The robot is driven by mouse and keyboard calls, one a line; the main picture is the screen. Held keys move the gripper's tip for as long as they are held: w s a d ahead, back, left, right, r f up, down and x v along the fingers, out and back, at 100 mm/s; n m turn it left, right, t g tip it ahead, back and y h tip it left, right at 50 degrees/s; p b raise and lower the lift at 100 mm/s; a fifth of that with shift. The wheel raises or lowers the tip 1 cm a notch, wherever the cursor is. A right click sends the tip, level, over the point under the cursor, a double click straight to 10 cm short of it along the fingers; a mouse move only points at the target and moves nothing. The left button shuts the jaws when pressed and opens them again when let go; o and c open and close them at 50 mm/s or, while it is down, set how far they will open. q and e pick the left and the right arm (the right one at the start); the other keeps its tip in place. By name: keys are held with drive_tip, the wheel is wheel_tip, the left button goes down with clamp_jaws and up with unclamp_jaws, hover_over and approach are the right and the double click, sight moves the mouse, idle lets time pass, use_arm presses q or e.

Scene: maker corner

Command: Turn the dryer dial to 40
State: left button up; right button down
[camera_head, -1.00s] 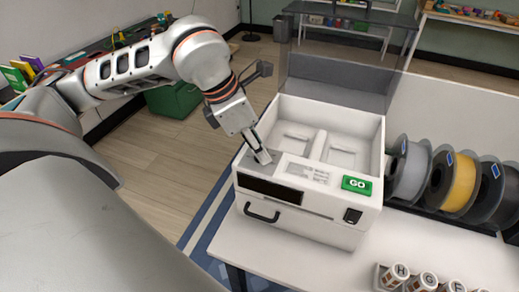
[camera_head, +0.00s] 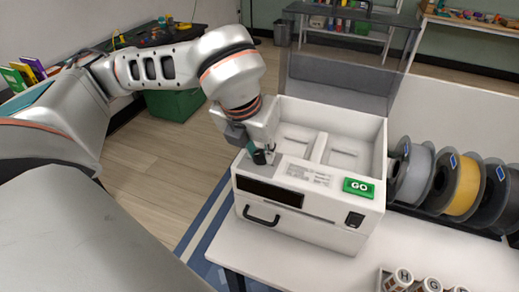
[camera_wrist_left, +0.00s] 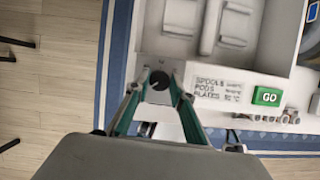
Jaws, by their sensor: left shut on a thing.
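The white dryer (camera_head: 310,226) stands on the table with its clear lid raised and its tray compartments exposed. My left gripper (camera_head: 263,158) comes down on the grey panel at the dryer's front left corner and hides the dial in the head view. In the left wrist view, the dark round dial (camera_wrist_left: 158,82) shows between the two fingertips of my left gripper (camera_wrist_left: 159,76), which is shut on it. A light mark shows on the dial, but its setting is too small to read. My right gripper is in neither view.
A printed label (camera_wrist_left: 220,88) listing spools, pods and plates and a green GO button (camera_head: 358,188) are right of the dial. Filament spools (camera_head: 458,185) stand right of the dryer. Lettered containers (camera_head: 428,284) stand at the front.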

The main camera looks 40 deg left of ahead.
use_arm(q)
drive_tip(key=shift+n, duration=0.5)
drive_tip(key=o, duration=1.1)
drive_tip(key=shift+r, duration=0.15)
drive_tip(key=v, duration=1.1)
drive_tip(key=shift+d+r, duration=0.25)
drive_tip(key=shift+r, duration=0.15)
drive_tip(key=shift+s, duration=0.15)
